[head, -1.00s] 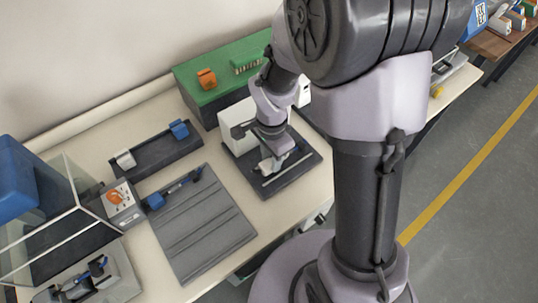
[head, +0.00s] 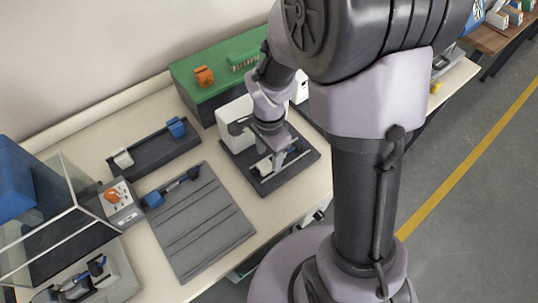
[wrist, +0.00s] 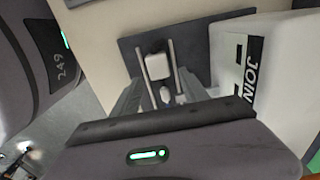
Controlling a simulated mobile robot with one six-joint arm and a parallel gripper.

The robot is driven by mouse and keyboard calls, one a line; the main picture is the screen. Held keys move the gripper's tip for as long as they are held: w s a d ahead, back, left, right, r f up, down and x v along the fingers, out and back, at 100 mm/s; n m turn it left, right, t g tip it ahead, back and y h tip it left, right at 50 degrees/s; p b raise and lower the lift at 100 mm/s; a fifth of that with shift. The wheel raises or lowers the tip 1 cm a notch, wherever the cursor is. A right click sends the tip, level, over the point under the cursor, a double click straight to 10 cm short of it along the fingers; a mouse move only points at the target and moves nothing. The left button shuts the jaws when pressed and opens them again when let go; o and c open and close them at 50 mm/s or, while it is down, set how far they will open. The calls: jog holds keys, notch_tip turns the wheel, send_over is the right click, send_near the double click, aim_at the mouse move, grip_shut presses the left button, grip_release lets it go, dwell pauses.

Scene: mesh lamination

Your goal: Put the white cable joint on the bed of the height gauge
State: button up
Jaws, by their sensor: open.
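The white cable joint (wrist: 158,66) shows in the wrist view as a small rounded white block on a dark bed (wrist: 131,46) with two light rails. The bed belongs to a station with a white housing (wrist: 283,70) lettered "JOIN…", which I take for the height gauge. In the head view the dark bed (head: 308,161) projects in front of the housing (head: 234,126). My gripper (wrist: 160,80) is open above the bed, its fingers on either side of the joint's near end. Contact with the joint cannot be told. In the head view my gripper (head: 272,160) partly hides the bed.
A green box (head: 215,80) with an orange part stands behind the station. Left are a dark fixture (head: 155,152) with white and blue clamps, a grey grooved plate (head: 200,225), an orange-knobbed control box (head: 120,203) and a glass-sided enclosure (head: 60,220). Bare table lies between plate and station.

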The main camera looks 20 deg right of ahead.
jog(key=s+a+r+n+t+p, duration=0.1)
jog(key=s+r+n+p, duration=0.1)
jog(key=r, duration=0.8)
jog(key=s+a+r+n+t+p, duration=0.1)
jog(key=s+r+n+t+p, duration=0.15)
jog(key=r, duration=0.75)
jog(key=s+a+r+n+t+y, duration=0.2)
jog(key=s+r+n, duration=0.3)
jog(key=s, duration=0.3)
jog(key=shift+s+r+b, duration=0.15)
jog(key=shift+r+b, duration=0.2)
jog(key=shift+r, duration=0.3)
jog(key=shift+n, duration=0.25)
